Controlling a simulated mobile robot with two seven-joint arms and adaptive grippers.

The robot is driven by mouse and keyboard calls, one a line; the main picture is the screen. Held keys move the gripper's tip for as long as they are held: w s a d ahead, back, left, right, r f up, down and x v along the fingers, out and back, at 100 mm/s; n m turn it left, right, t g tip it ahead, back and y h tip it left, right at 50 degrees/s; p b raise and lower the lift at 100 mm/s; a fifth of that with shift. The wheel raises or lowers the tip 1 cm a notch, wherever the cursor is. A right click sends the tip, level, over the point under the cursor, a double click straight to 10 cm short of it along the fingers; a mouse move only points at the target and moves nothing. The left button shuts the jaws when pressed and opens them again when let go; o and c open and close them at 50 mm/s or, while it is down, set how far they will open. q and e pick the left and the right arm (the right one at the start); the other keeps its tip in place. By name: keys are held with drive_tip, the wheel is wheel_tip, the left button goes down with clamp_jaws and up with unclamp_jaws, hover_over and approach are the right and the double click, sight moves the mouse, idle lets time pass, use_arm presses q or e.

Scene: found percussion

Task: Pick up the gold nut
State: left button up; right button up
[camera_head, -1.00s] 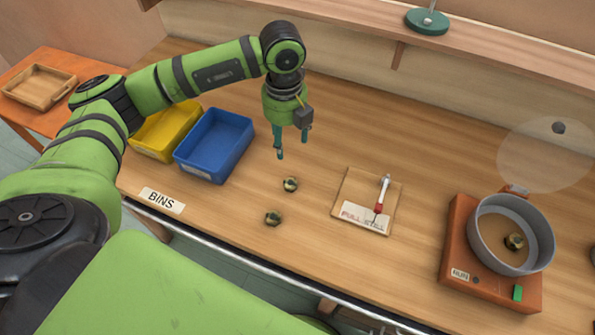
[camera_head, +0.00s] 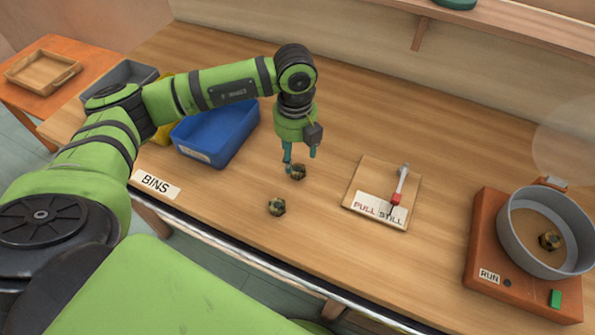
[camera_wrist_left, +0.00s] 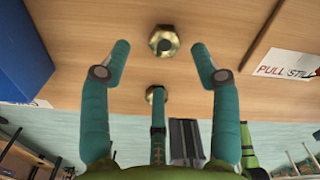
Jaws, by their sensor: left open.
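Two gold nuts with dark centres lie on the wooden table. The farther nut (camera_head: 298,172) is right under my left gripper (camera_head: 300,162); the nearer nut (camera_head: 277,207) lies closer to the front edge. My left gripper is open and empty, pointing down. In the left wrist view, the farther nut (camera_wrist_left: 164,41) shows between and just beyond the open fingertips (camera_wrist_left: 163,57), with no visible contact. The nearer nut (camera_wrist_left: 157,94) shows lower, between the fingers. A third gold nut (camera_head: 550,241) lies in the round grey pan (camera_head: 510,232). My right gripper is out of view.
A blue bin (camera_head: 238,145) stands left of my gripper, with a yellow bin (camera_head: 163,133) and grey bin (camera_head: 118,74) beyond. A "PULL STILL" board (camera_head: 359,181) with a red-and-white lever lies to the right. The pan stands on an orange "RUN" box (camera_head: 483,250).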

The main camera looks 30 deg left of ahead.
sight(298, 170)
use_arm(q)
drive_tip(key=f, duration=0.1)
drive_tip(key=f+p, duration=0.1)
drive_tip(key=f, duration=0.1)
drive_tip(key=f+p, duration=0.1)
drive_tip(key=shift+s+d+f, duration=0.1)
drive_tip(key=shift+d+f, duration=0.2)
drive_tip(key=shift+d, duration=0.1)
drive_tip(key=shift+f, duration=0.4)
clamp_jaws()
